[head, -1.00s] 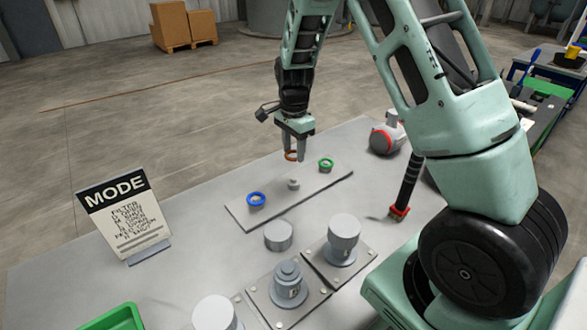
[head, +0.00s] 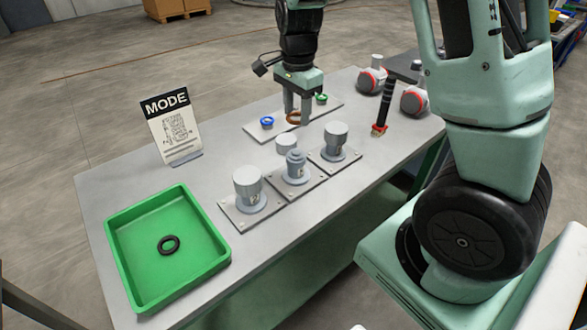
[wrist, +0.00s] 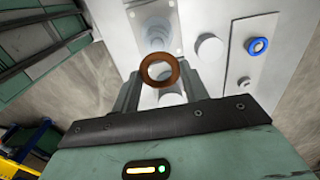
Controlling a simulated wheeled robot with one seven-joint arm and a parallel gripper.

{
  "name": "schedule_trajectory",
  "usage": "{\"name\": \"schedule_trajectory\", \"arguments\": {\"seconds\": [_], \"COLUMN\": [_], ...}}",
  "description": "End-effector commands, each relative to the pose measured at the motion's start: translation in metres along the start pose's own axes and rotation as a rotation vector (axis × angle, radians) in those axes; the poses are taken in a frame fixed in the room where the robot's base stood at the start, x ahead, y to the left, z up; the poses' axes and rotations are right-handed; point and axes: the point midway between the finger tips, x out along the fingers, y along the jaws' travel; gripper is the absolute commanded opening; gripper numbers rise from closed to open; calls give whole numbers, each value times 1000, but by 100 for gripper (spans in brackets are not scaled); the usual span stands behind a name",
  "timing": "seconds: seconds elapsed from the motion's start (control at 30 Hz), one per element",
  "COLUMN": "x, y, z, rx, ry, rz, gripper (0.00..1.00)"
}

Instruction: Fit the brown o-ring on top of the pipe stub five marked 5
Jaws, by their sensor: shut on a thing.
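My gripper (head: 298,119) is shut on the brown o-ring (head: 291,118) and holds it in the air near the board's front edge, behind the pipe stubs. In the wrist view the brown o-ring (wrist: 176,72) sits between the fingertips, its hole facing the camera. The middle pipe stub (head: 296,172) is stepped and narrows upward, with a bare top. Its mark is too small to read. It appears to be the stub beyond the ring in the wrist view (wrist: 157,35). The o-ring is apart from it.
Wide-topped stubs stand left (head: 248,190) and right (head: 336,142) of the middle one. A grey cylinder (head: 286,146) stands behind. The board (head: 260,132) bears a blue ring (head: 267,121) and a green ring (head: 321,98). A green tray (head: 125,250) holds a black ring (head: 169,245).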

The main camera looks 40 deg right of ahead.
Motion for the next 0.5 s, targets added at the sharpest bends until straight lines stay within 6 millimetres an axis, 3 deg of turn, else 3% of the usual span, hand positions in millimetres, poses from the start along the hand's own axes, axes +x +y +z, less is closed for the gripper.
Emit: {"name": "schedule_trajectory", "arguments": {"seconds": [0.3,0.5], "x": [49,68], "y": [3,3], "z": [0,0], "rx": [2,2], "ry": [-1,-1], "rz": [5,2], "gripper": [23,23]}}
